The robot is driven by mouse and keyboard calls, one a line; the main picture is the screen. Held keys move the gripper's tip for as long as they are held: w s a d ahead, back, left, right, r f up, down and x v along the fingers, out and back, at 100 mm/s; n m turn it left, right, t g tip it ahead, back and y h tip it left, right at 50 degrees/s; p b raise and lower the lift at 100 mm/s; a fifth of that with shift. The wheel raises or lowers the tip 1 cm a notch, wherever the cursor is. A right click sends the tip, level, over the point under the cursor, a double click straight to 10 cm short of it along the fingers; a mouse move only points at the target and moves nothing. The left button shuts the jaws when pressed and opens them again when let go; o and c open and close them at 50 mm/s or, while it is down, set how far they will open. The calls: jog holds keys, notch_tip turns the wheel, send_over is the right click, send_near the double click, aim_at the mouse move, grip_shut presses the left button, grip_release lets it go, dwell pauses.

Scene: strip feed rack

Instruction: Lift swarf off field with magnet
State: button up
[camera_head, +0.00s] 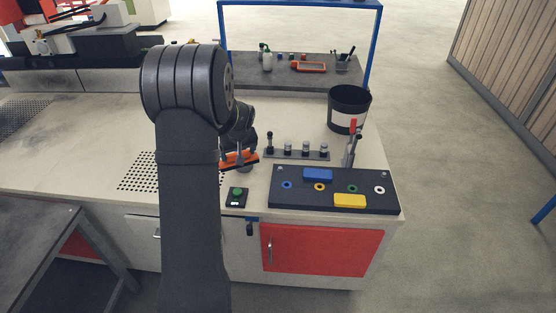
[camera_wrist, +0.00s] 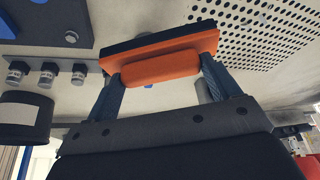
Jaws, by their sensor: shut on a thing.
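My gripper (camera_wrist: 160,76) is shut on an orange-handled magnet (camera_wrist: 158,69) with a flat dark base; a finger stands at each end of the handle. In the head view the magnet (camera_head: 238,159) is held close over the bench, right of the perforated field (camera_head: 140,176); my arm hides part of that field. In the wrist view the field (camera_wrist: 262,30) is a patch of round holes beyond the magnet. I cannot make out swarf on the field or on the magnet's underside.
A small box with a green button (camera_head: 237,193) stands in front. To the right are a dark panel (camera_head: 300,199) with blue and yellow blocks, a rack of small posts (camera_head: 300,154), and a black bin (camera_head: 348,105). A blue-framed shelf (camera_head: 285,72) stands behind. The bench left of my arm is largely clear.

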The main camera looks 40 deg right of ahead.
jog(key=w+a+f+n+y, duration=0.1)
jog(key=w+a+f+n, duration=0.1)
jog(key=w+a, duration=1.4)
jog(key=shift+a+f+n, duration=0.15)
jog(key=shift+a+n, duration=0.65)
jog(key=shift+a, duration=0.05)
jog(key=shift+f, duration=3.9)
notch_tip(320, 180, up, 8)
